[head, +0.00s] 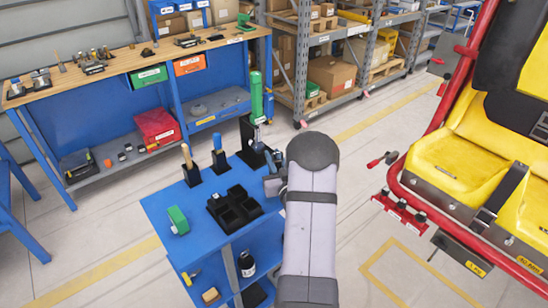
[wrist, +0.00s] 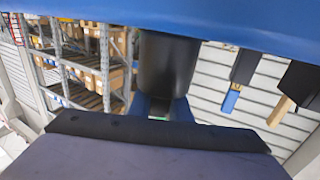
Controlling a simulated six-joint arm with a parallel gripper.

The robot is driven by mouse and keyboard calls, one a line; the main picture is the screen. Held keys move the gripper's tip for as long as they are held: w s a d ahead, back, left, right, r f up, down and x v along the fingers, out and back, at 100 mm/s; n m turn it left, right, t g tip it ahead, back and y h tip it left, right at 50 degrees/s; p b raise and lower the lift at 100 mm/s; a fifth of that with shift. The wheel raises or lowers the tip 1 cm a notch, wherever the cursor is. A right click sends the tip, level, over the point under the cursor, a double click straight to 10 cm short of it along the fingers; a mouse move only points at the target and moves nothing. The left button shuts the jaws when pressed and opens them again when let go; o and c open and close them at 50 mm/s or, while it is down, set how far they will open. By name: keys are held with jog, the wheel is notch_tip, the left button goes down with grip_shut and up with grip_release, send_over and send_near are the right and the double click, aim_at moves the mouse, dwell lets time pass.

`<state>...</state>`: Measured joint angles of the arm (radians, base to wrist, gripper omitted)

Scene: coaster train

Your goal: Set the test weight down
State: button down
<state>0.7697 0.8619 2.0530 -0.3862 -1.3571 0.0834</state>
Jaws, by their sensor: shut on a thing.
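My gripper (head: 270,165) is low over the back right of the blue cart, partly hidden by my arm in the head view. In the wrist view, blue jaw parts (wrist: 162,106) meet the end of a dark, round-sided body (wrist: 168,62), which I take for the test weight. It reaches to the blue cart top (wrist: 100,14), seen upside down; whether it touches cannot be told. A tall black piece (head: 247,140) shows beside my gripper, with a green cylinder (head: 256,95) above it; whether it is the same body is unclear.
The cart (head: 160,208) also carries a black compartment tray (head: 226,215), a green block (head: 177,220), and black holders with a wooden handle (head: 186,155) and a blue handle (head: 217,140). A workbench (head: 130,60) stands behind. A yellow seat (head: 450,160) with red rails is at the right.

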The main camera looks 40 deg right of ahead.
dwell(0.4)
jog(key=c, duration=1.6)
grip_release()
jog(key=shift+f, duration=0.1)
jog(key=shift+c, duration=0.2)
jog(key=shift+s+a+b, duration=0.2)
jog(key=shift+s+b, duration=0.1)
jog(key=shift+s, duration=0.3)
jog(key=b+v, duration=0.2)
jog(key=v, duration=0.8)
jog(key=shift+s+a+b, duration=0.2)
jog(key=shift+s+b, duration=0.15)
jog(key=shift+b, duration=0.05)
